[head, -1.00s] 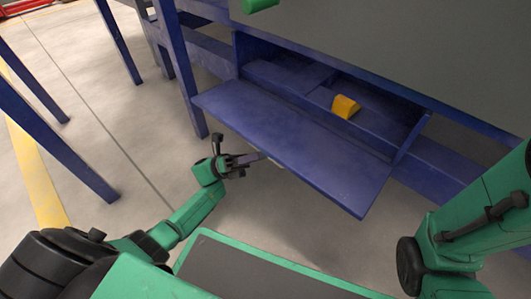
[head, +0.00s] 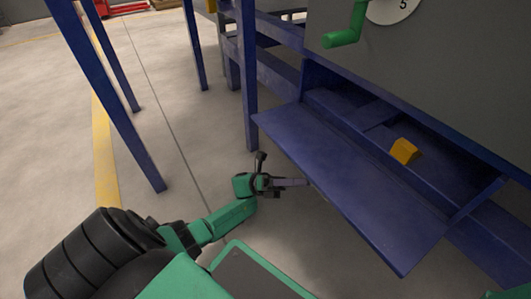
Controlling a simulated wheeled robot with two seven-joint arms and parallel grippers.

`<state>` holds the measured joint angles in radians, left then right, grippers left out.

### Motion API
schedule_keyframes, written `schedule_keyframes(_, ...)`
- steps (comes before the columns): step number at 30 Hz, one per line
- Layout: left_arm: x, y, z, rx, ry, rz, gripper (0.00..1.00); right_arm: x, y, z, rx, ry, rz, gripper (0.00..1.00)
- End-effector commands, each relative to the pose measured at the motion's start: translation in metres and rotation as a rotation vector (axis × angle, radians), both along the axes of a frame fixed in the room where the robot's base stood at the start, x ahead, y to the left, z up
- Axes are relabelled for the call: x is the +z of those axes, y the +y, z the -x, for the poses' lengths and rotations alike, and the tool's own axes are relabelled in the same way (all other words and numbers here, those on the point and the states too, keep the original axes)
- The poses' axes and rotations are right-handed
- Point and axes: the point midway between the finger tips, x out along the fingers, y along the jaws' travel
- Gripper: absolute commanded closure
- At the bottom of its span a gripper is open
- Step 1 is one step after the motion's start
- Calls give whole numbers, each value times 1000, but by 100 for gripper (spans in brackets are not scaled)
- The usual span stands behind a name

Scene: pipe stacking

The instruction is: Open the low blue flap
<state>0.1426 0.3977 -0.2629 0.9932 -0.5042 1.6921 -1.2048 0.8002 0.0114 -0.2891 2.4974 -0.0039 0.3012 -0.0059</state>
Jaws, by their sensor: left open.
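The low blue flap (head: 345,180) is folded down and juts out from the blue frame, so the compartment (head: 365,112) behind it lies open. A yellow block (head: 404,151) sits inside the compartment. My left gripper (head: 300,182) is open and empty, beside and partly below the flap's front left edge. I cannot tell whether its fingertips touch the flap. My right gripper is not in view.
Blue legs (head: 249,85) stand left of the compartment, with more legs (head: 110,100) farther left. A green handle (head: 347,32) and a numbered dial (head: 392,8) are on the grey panel above. The concrete floor (head: 60,190) at left is clear.

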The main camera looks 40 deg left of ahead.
Motion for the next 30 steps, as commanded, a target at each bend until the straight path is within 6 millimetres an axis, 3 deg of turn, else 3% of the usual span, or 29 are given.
schedule_keyframes(8, -2, 61, 11, 3, 2, -4, 55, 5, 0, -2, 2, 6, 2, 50)
schedule_keyframes(15, -5, 109, 21, 2, 2, -3, 55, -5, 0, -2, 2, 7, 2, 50)
schedule_keyframes(19, -3, 121, 23, 2, 0, -2, 55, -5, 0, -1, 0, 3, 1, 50)
schedule_keyframes(30, -2, 121, 24, 1, 2, -1, 55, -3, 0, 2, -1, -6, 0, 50)
